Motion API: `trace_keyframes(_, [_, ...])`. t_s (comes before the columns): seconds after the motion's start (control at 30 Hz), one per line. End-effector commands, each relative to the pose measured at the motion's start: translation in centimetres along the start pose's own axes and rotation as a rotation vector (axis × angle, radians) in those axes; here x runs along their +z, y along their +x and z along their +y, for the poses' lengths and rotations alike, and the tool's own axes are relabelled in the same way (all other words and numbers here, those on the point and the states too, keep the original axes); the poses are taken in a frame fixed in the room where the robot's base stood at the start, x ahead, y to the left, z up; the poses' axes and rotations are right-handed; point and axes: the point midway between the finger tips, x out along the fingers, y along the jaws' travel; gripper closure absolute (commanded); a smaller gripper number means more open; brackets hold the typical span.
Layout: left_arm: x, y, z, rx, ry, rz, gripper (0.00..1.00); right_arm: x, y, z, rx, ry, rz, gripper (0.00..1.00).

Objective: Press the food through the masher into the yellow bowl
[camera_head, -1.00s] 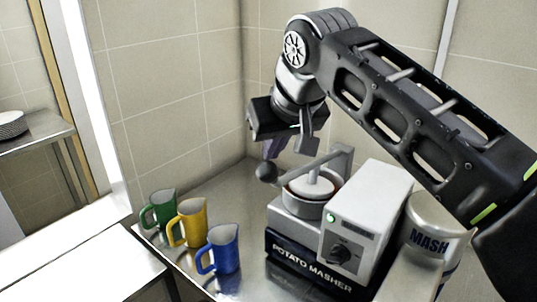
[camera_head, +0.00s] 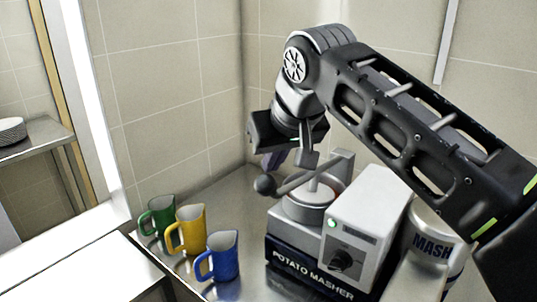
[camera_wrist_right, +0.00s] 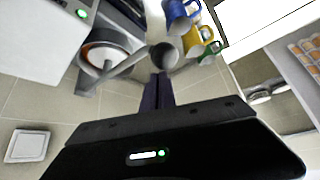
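The grey potato masher (camera_head: 372,215) stands on the metal counter, with a round pot (camera_head: 305,208) and a lever ending in a dark ball knob (camera_head: 265,185). The plunger sits down inside the pot; the food is hidden. The only yellow vessel is a jug-like cup (camera_head: 192,230) with a handle, left of the masher. My right gripper (camera_head: 274,160) is just above the knob. In the right wrist view its fingers (camera_wrist_right: 157,90) are together, tips at the knob (camera_wrist_right: 163,55); I cannot tell whether they touch it. My left gripper is out of view.
A green cup (camera_head: 158,216) and a blue cup (camera_head: 222,256) flank the yellow one. A can marked MASH (camera_head: 430,248) stands right of the masher. Tiled walls rise behind. Plates (camera_head: 12,131) lie on a far-left shelf.

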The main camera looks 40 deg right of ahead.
Motion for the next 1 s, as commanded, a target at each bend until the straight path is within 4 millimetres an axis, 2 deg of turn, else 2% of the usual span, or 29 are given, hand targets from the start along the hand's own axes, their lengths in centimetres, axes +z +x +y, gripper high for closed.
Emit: trace_keyframes(1.0, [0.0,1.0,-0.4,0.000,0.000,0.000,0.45,0.8,1.1,0.1,0.002,0.000,-0.003,1.00])
